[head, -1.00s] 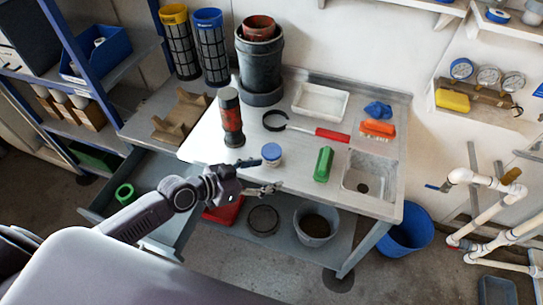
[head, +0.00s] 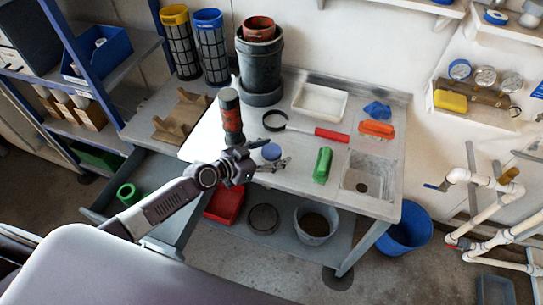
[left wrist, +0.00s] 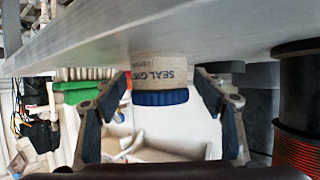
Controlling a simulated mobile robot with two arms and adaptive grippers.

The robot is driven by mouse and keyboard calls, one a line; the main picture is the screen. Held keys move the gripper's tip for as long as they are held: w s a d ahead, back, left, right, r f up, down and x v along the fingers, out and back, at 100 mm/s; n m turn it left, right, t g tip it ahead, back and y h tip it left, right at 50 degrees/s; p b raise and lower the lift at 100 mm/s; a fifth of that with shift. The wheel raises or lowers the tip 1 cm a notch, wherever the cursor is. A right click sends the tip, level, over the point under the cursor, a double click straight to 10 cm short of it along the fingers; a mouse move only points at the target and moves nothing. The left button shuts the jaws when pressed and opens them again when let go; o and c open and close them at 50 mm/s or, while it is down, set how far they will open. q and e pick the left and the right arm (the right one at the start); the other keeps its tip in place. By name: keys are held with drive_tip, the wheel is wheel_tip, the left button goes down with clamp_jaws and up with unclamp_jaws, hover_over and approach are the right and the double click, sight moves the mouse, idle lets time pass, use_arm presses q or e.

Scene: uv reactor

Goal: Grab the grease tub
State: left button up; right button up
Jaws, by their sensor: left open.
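The grease tub (head: 271,152), a small pale tub with a blue lid, stands on the workbench near its front edge. My left gripper (head: 268,160) is open at the tub and partly covers its body in the head view. In the left wrist view the picture is upside down, and the tub (left wrist: 160,75) with its "SEAL GR…" label lies between the two spread fingers of my left gripper (left wrist: 163,98). Gaps show on both sides of the lid, and the fingers are not closed on it. My right gripper is not in view.
A dark red-banded cylinder (head: 231,117) stands just left and behind the tub. A strap wrench (head: 325,134) lies behind, and a green block (head: 323,165) lies to the right. The sink (head: 370,175) is at the bench's right end.

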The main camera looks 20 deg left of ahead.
use_arm(q)
drive_tip(key=shift+c, duration=0.2)
drive_tip(key=c, duration=1.3)
drive_tip(key=shift+r, duration=0.1)
